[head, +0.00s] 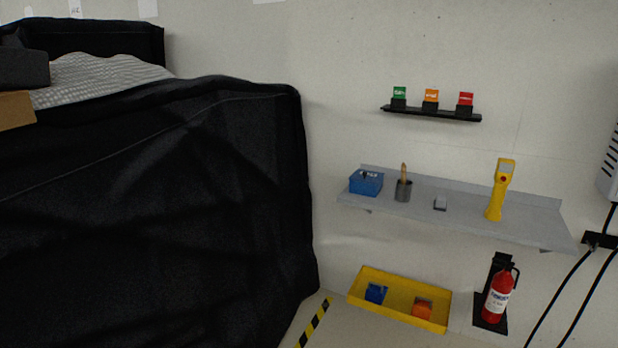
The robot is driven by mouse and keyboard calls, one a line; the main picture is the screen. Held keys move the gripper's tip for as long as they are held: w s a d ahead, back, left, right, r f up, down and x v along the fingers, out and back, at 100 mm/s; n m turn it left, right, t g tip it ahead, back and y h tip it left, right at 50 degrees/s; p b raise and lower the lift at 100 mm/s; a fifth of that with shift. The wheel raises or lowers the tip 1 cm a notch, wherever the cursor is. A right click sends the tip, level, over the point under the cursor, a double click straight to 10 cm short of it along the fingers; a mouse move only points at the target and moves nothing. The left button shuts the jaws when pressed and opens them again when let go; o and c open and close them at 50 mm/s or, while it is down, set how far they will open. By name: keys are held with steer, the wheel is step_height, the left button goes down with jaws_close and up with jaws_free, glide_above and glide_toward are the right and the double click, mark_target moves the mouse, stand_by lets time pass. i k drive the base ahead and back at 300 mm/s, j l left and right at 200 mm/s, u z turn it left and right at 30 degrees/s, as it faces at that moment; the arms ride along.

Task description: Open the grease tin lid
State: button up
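A blue box-shaped tin (366,183), which may be the grease tin, stands at the left end of a grey wall shelf (465,216). Its top carries a pale label and a small dark part. The top looks closed, but it is too small to be sure. A dark grey cup (403,191) with a wooden-handled tool (404,169) upright in it stands just right of the tin. My gripper is not in view.
Below are a yellow tray (390,315) with blue and orange items and a red extinguisher (499,297). A black-covered cart (150,200) fills the left. Cables hang right.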

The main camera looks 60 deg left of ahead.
mark_target(373, 176)
steer(key=u, duration=1.5)
steer(key=i+u, duration=0.15)
steer(key=i+l, duration=0.15)
steer(key=i, duration=0.85)
steer(key=i+l, duration=0.1)
steer(key=i, duration=0.85)
steer(key=i+l, duration=0.15)
steer(key=i, duration=0.85)
